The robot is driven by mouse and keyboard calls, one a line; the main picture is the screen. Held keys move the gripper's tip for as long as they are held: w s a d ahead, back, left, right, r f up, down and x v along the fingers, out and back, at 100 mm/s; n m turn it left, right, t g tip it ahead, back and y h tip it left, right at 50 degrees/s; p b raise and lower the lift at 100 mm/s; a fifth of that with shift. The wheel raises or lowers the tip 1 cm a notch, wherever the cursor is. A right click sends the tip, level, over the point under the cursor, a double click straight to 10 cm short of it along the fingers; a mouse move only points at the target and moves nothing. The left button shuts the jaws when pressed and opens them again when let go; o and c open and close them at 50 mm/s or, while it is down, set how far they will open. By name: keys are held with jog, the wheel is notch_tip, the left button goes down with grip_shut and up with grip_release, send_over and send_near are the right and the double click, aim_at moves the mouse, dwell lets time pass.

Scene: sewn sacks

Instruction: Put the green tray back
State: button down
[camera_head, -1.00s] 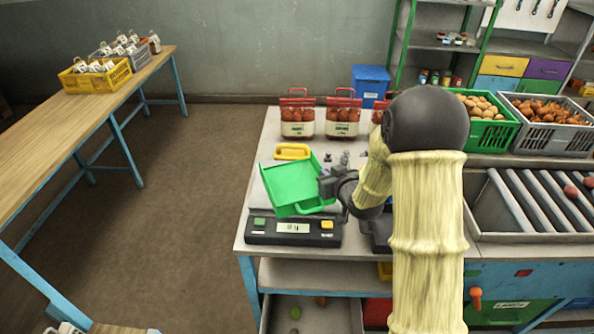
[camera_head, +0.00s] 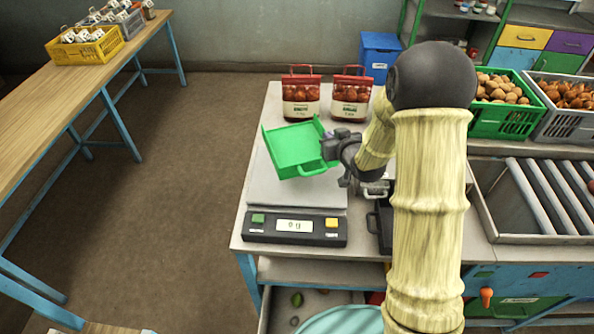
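The green tray (camera_head: 294,147) is a shallow open tray with a handle on its near side, and it looks empty. It hangs tilted above the back of the scale (camera_head: 294,228), clear of the bare grey weighing plate (camera_head: 285,195). My gripper (camera_head: 328,148) is at the tray's right edge and appears shut on it; the fingertips are small and partly hidden. The scale's display seems to read 0 g. A black tray (camera_head: 380,228) lies right of the scale, partly hidden by my arm.
Two red-topped bags (camera_head: 301,98) stand behind the tray. A metal item (camera_head: 375,188) lies beside the plate. Green (camera_head: 505,120) and grey (camera_head: 565,125) crates and a roller conveyor (camera_head: 545,195) are on the right. A wooden table (camera_head: 75,105) stands left across open floor.

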jog(key=shift+s+d, duration=0.15)
jog(key=shift+s, duration=0.25)
jog(key=shift+w+f+p, duration=0.2)
jog(key=shift+f+p, duration=0.55)
jog(key=shift+f, duration=2.05)
jog(key=shift+f+p, duration=0.65)
jog(key=shift+f, duration=1.45)
jog(key=shift+f, duration=0.15)
jog(key=c, duration=1.6)
grip_release()
jog(key=shift+s+r, duration=0.1)
jog(key=shift+r, duration=0.1)
